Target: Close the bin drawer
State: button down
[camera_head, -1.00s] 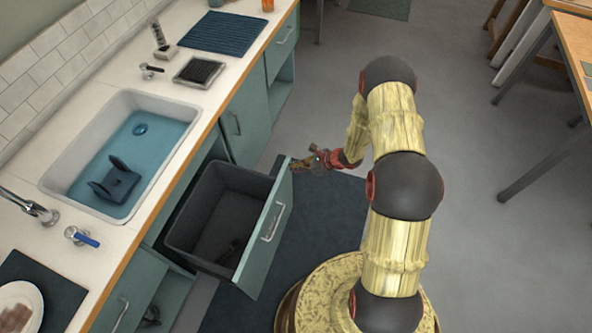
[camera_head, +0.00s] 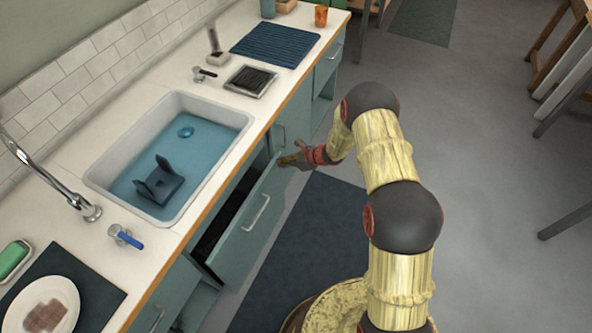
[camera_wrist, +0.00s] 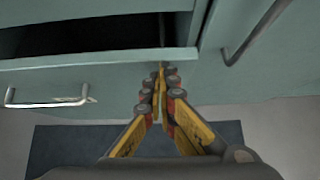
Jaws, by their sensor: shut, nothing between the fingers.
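The bin drawer (camera_head: 247,226) is a teal front with a silver bar handle, under the counter below the sink. My gripper (camera_head: 289,160) is at the far upper corner of the drawer front. In the wrist view my gripper (camera_wrist: 160,75) is shut and empty, its tips at the drawer front's right end. I cannot tell whether they touch it.
A sink (camera_head: 175,150) with blue water is set in the white counter above. A closed cabinet (camera_head: 290,125) adjoins the drawer's far end. A dark mat (camera_head: 310,215) covers the floor in front.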

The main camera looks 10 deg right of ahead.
jog(key=shift+w+a+b, duration=0.2)
jog(key=shift+w+a, duration=0.7)
jog(key=shift+a, duration=0.25)
jog(key=shift+w+a+b, duration=0.15)
jog(key=shift+w+a, duration=0.75)
jog(key=shift+a, duration=0.2)
jog(key=shift+r, duration=0.1)
jog(key=shift+s+d, duration=0.1)
jog(key=shift+d, duration=0.1)
jog(key=s+d, duration=0.2)
jog(key=d, duration=0.1)
jog(key=shift+s+d+r, duration=0.25)
jog(key=shift+s+r, duration=0.1)
jog(key=shift+s, duration=0.05)
jog(key=p+v, duration=0.3)
jog(key=v, duration=0.5)
jog(key=shift+s+d+r, duration=0.2)
jog(key=shift+s+d, duration=0.05)
jog(key=shift+d, duration=0.05)
